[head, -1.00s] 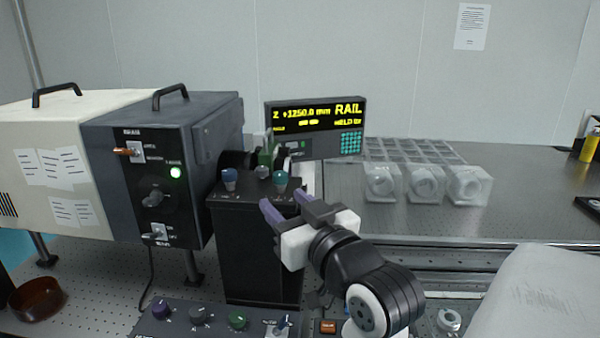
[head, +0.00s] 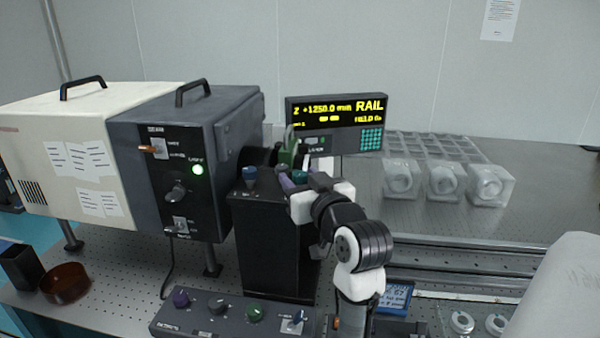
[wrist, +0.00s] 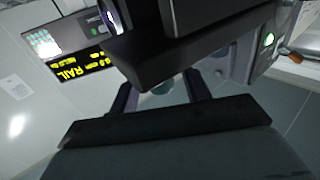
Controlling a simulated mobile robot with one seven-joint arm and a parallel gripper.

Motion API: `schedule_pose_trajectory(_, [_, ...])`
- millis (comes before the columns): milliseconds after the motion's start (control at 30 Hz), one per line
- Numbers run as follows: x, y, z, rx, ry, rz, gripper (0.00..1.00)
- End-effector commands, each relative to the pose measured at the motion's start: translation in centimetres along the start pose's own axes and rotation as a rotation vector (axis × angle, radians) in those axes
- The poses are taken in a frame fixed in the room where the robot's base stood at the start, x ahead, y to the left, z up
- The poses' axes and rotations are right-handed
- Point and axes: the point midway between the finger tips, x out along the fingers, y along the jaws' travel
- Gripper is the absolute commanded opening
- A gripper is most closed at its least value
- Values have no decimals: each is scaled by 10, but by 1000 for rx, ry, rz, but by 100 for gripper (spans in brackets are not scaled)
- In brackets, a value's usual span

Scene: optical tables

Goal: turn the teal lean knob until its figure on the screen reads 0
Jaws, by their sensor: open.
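The teal lean knob (head: 300,176) stands on top of the black post (head: 275,245), partly hidden by my gripper. My gripper (head: 287,181) is open at the post's top, its purple fingers beside the knob. In the wrist view the two fingers (wrist: 160,90) are apart, with a small teal patch of the knob (wrist: 161,87) between them. I cannot tell whether they touch it. The screen (head: 335,108) shows yellow text, "Z +1250.0 mm", "RAIL" and "HELD"; no lean figure is legible. The screen also shows upside down in the wrist view (wrist: 82,70).
A blue knob (head: 250,176) stands left of the teal one. A dark box (head: 215,150) with a lit green lamp is at left. A control panel (head: 225,318) with several knobs lies in front. Clear blocks (head: 442,182) stand on the table at right.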

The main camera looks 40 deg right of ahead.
Motion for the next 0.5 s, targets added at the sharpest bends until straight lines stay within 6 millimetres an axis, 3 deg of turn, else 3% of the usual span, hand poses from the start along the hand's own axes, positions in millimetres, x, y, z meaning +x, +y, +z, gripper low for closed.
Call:
schedule_pose_trajectory(367, [8,0,0,-1,0,0,47])
schedule_pose_trajectory(500, [8,0,0,-1,0,0,33])
